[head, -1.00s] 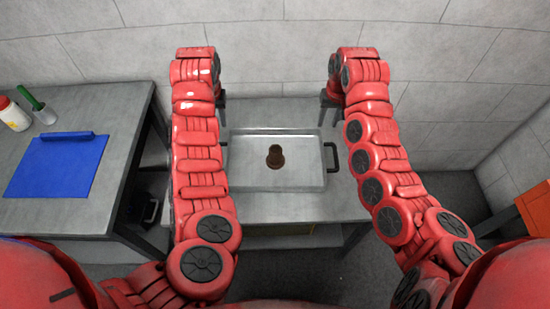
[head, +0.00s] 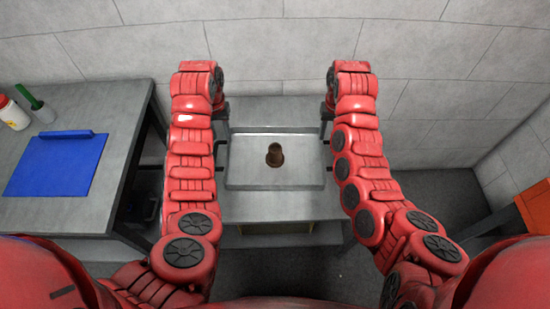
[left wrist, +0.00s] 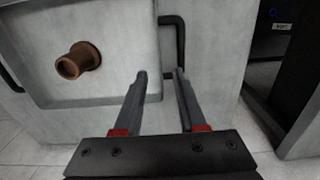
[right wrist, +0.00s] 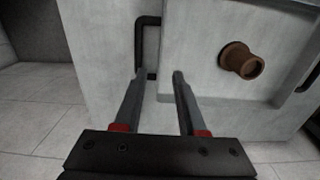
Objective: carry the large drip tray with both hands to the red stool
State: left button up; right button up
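The large drip tray (head: 240,178) is a shallow grey tray lying on a grey bench in the head view, with a brown stepped part (head: 275,155) standing in it. It has a black handle on each side. My left gripper (head: 222,118) is at the tray's left side; in the left wrist view its fingers (left wrist: 160,74) are apart and empty, near one black handle (left wrist: 182,42). My right gripper (head: 326,118) is at the right side; its fingers (right wrist: 159,75) are apart, near the other handle (right wrist: 139,45). I cannot tell whether any finger touches a handle.
An orange-red surface (head: 536,205), possibly the red stool, is cut off at the right edge. A left bench (head: 75,210) holds a blue clipboard-like sheet (head: 58,165), a white bottle (head: 14,114) and a green-handled item (head: 30,98). Floor shows between bench and stool.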

aim_at(227, 154)
pick_arm(q)
notch_tip(227, 154, down, 12)
pick_arm(e)
notch_tip(227, 154, down, 12)
pick_arm(q)
jog(key=shift+c, duration=0.2)
pick_arm(e)
jog(key=shift+c, duration=0.2)
pick_arm(q)
grip_shut()
pick_arm(e)
grip_shut()
jog(key=shift+r, duration=0.1)
dwell(0.6)
